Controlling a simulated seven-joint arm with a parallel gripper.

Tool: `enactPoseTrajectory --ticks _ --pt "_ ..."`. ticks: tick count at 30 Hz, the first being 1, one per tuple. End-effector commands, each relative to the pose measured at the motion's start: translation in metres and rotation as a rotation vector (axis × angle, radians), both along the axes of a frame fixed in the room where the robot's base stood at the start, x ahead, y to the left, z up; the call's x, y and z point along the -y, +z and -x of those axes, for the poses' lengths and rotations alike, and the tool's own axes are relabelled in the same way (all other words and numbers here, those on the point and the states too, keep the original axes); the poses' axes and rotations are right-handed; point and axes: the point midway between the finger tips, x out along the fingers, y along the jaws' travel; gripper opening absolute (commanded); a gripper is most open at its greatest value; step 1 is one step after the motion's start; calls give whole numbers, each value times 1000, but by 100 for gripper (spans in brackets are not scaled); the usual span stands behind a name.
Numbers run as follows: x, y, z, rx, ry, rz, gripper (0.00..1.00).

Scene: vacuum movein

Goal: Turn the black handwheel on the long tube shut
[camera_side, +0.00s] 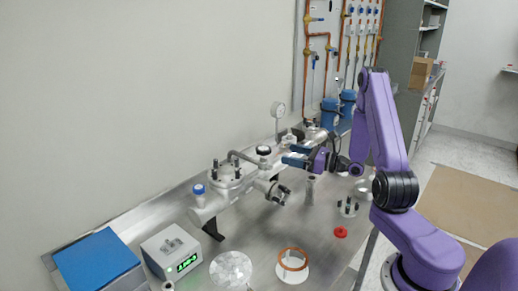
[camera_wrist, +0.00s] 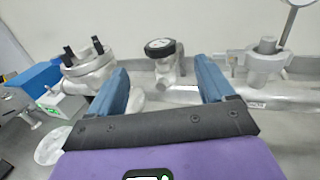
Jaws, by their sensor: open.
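The black handwheel (camera_side: 263,150) sits on top of a metal valve on the long tube (camera_side: 232,198). In the wrist view the handwheel (camera_wrist: 160,47) is a black ribbed disc with a pale centre, beyond and between my two fingertips. My gripper (camera_side: 287,155) has blue fingers and is open and empty, a short way to the right of the handwheel in the side view. The open jaws also show in the wrist view (camera_wrist: 161,68), pointing toward the valve. I see a gap between the handwheel and the fingers.
A blue-capped valve (camera_side: 198,190) and a flanged port (camera_side: 228,172) stand on the tube's left part. A gauge (camera_side: 278,110) rises behind. A grey box with green display (camera_side: 172,250), copper ring (camera_side: 293,258) and red part (camera_side: 340,232) lie on the bench. Bare bench shows in front.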

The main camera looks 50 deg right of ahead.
Motion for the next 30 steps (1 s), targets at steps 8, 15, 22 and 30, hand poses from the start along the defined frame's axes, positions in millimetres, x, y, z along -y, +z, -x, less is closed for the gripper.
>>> enactPoseTrajectory --ticks 8,15,22,30 --pt "-16 0 -51 2 4 3 82" --pt "-29 0 -92 2 3 1 82" --pt "-34 0 -115 0 0 -1 82" --pt "-36 0 -121 1 0 -1 82"
